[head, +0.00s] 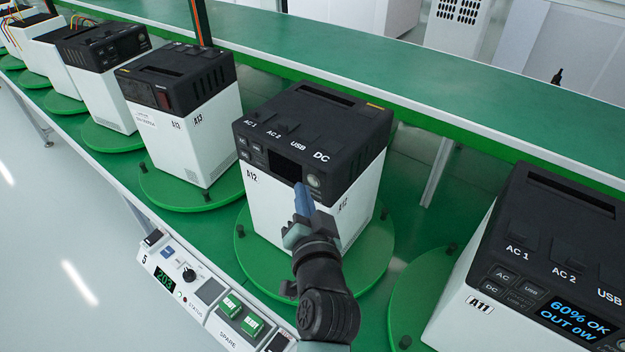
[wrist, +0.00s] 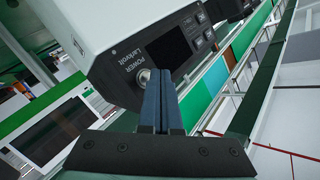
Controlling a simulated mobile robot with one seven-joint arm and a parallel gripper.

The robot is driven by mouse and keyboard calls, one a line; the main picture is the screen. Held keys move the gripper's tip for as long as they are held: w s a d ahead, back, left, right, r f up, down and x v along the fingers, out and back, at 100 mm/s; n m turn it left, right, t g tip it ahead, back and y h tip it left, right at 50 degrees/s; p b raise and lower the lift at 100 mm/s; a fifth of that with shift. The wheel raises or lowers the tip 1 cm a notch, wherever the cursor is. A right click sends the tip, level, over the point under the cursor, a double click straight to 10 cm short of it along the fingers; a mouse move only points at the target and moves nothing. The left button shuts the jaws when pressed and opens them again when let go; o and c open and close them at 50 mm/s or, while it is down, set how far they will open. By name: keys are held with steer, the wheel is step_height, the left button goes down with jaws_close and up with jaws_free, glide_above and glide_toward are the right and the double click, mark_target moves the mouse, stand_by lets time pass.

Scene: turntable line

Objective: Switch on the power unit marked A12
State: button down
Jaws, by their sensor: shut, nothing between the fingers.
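The power unit marked A12 (head: 265,200) is a white box with a black top, standing on a round green turntable (head: 250,262). Its dark screen (head: 286,167) shows nothing lit. Its round silver power button (head: 314,181) sits right of the screen; the wrist view shows the button (wrist: 143,76) beside the word POWER. My gripper (head: 303,188) is shut and empty, its blue fingertips in front of the unit's face, just left of the button in the head view. In the wrist view the fingertips (wrist: 161,75) are close beside the button; I cannot tell whether they touch the unit.
Unit A11 (head: 450,290) stands at the right with a lit screen. Unit A13 (head: 205,140) and several more stand at the left on green turntables. A control panel (head: 205,290) runs along the front edge. A green shelf (head: 440,90) runs behind.

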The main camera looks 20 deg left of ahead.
steer(key=shift+w, duration=0.1)
steer(key=shift+w+d+b, duration=0.15)
steer(key=shift+w+b, duration=0.15)
steer(key=shift+w+d, duration=0.1)
steer(key=shift+w, duration=0.25)
stand_by(0.8)
steer(key=shift+s, duration=0.1)
steer(key=shift+s+a, duration=0.25)
steer(key=shift+s, duration=0.4)
steer(key=shift+s+p, duration=0.1)
steer(key=shift+p, duration=0.2)
steer(key=s+p, duration=0.1)
steer(key=s+a+p, duration=0.1)
steer(key=s, duration=0.1)
steer(key=s+p, duration=0.1)
steer(key=shift+s+a, duration=0.25)
steer(key=shift+a, duration=0.1)
